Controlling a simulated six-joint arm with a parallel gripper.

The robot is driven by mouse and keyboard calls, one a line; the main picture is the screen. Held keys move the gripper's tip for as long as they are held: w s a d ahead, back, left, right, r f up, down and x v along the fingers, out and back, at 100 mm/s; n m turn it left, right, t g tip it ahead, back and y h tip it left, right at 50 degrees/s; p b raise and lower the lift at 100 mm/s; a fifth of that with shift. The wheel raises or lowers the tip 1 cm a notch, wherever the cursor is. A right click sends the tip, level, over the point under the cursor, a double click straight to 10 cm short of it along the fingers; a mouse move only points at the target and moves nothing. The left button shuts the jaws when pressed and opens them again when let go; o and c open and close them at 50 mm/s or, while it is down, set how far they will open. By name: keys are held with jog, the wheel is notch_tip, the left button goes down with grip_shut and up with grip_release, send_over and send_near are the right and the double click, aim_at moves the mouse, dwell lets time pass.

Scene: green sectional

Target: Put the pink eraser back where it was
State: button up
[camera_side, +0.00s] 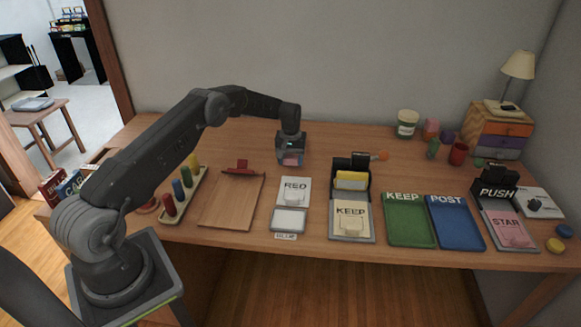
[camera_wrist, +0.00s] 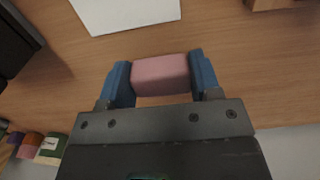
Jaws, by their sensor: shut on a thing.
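The pink eraser (camera_wrist: 161,75) is a small block held between the two blue fingertips of my gripper (camera_wrist: 161,78) in the wrist view. In the side view my gripper (camera_side: 291,158) points down over the back middle of the table, behind the card marked RED. The eraser (camera_side: 291,161) shows there as a pink patch between the fingers. I cannot tell whether its underside touches the wood.
A clipboard (camera_side: 231,200), pegs on a rack (camera_side: 180,205), a RED card (camera_side: 295,191) and a KEEP card stand (camera_side: 352,221) lie in front. Green (camera_side: 408,222) and blue (camera_side: 456,222) trays are to the right. Cups and a drawer box (camera_side: 497,131) stand at the back right.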

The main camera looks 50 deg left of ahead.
aim_at(290, 165)
jog(key=shift+f, duration=1.6)
jog(key=shift+f, duration=0.15)
jog(key=o, duration=1)
jog(key=shift+c, duration=0.2)
